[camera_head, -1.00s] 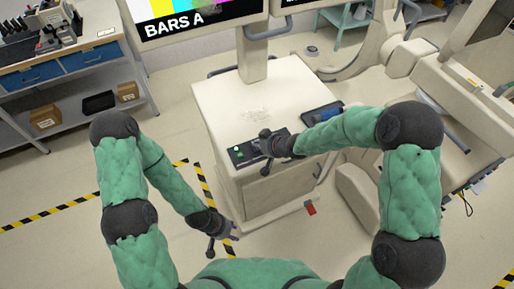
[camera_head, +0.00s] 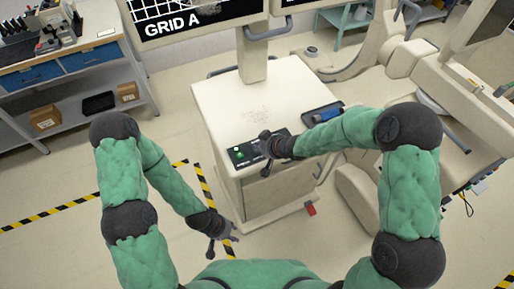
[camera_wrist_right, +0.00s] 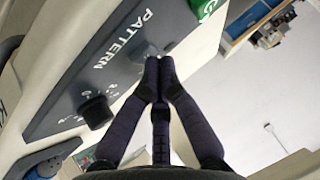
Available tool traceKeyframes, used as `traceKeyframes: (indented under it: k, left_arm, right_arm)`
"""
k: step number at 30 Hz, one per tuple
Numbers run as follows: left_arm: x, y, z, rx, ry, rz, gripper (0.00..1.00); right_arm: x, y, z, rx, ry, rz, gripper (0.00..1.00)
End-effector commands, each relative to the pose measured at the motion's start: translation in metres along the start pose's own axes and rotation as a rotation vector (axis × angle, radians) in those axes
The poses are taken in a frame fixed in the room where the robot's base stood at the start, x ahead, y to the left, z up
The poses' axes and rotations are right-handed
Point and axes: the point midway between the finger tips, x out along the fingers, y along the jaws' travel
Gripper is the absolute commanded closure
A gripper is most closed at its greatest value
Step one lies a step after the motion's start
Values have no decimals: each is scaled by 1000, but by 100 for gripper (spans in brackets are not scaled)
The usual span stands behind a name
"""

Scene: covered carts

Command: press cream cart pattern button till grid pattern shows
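The cream cart (camera_head: 225,100) stands in front of me with a dark control panel (camera_head: 237,157) on its front edge. The screen (camera_head: 190,20) above it shows a white grid on black with the text GRID A. My right gripper (camera_head: 262,149) is at the panel. In the right wrist view the right gripper (camera_wrist_right: 156,62) has its fingertips together, just beside the PATTERN label (camera_wrist_right: 125,38). The fingertips hide the button there, and I cannot tell whether they touch it. My left gripper (camera_head: 221,246) hangs low, left of the cart, away from the panel; its fingertips are unclear.
A green lit button (camera_wrist_right: 205,7) and a black knob (camera_wrist_right: 96,110) sit on the panel near the right gripper. A workbench (camera_head: 60,65) stands at the left. Open floor lies between.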

Motion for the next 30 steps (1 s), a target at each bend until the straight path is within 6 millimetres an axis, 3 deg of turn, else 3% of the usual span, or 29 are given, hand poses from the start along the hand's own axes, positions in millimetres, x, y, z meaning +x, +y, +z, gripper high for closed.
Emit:
traceKeyframes:
  k: [12,24,30]
  left_arm:
    - [-18,7,1,0,0,0,60]
    - [-20,7,1,0,0,0,60]
    - [-34,12,1,0,0,0,60]
  right_arm:
    - [-13,-5,-11,1,-2,0,100]
    - [-14,-5,-12,0,-1,0,100]
    - [-24,-10,-22,0,-1,0,100]
